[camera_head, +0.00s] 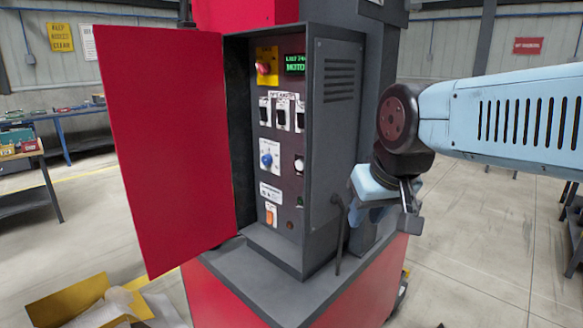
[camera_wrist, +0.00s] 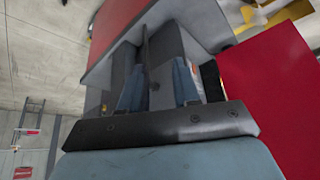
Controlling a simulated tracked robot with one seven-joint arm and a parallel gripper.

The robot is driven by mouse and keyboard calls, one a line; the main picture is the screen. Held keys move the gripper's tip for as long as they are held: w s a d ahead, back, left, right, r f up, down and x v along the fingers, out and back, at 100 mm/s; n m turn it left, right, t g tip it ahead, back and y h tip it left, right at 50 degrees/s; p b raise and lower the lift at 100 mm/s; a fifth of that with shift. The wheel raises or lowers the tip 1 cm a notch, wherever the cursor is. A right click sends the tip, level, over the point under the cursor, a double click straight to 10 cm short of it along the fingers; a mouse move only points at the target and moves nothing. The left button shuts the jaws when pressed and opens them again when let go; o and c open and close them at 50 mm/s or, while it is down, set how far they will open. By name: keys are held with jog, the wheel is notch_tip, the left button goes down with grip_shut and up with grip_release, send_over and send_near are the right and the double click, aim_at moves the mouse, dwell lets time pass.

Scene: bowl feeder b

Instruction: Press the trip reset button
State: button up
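The grey control cabinet (camera_head: 335,130) stands open, with its controls facing left of my gripper. Its panel carries a red mushroom button (camera_head: 263,68) on yellow, a lit green display (camera_head: 295,63), a blue knob (camera_head: 266,160), a white-ringed button (camera_head: 299,164) and an orange rocker (camera_head: 270,214). The small labels are unreadable, so I cannot tell which control is the trip reset button. My gripper (camera_head: 365,205) is outside the cabinet's right side wall, apart from the panel. The wrist view shows its two blue-grey fingers (camera_wrist: 157,85) spread, with nothing held between them.
The red cabinet door (camera_head: 165,150) is swung wide to the left. A dark rod or cable (camera_head: 340,235) stands by the cabinet's right side. An open cardboard box (camera_head: 90,300) lies on the floor at lower left. The floor on the right is mostly clear.

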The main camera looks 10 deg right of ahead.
grip_shut()
dwell(1.3)
